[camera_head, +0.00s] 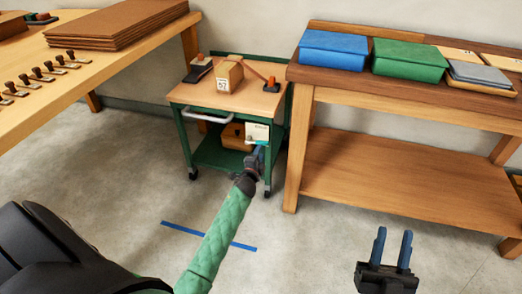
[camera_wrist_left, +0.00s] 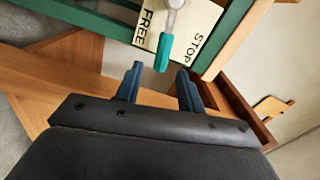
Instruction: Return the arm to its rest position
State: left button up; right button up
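My left gripper (camera_head: 257,154) is at the front of the green cart (camera_head: 186,143), at the end of my green-sleeved arm. In the left wrist view its two blue fingers (camera_wrist_left: 160,72) are spread apart. A teal-handled lever (camera_wrist_left: 165,52) points towards the gap between the fingertips, with clear space on both sides of the handle. Behind the lever is a pale plate (camera_wrist_left: 190,38) marked FREE and STOP. My right gripper (camera_head: 393,246) stands over the floor at the lower right, its two blue fingers apart and nothing between them.
The cart carries a wooden block (camera_head: 229,73) and stamps. A bench at right holds a blue bin (camera_head: 333,50) and a green bin (camera_head: 408,61). A table (camera_head: 95,60) at left holds stacked brown sheets and several stamps. A blue strip (camera_head: 185,231) marks the open floor.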

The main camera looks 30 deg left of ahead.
jog(key=shift+w+f, duration=0.15)
jog(key=shift+f, duration=0.1)
dwell(0.5)
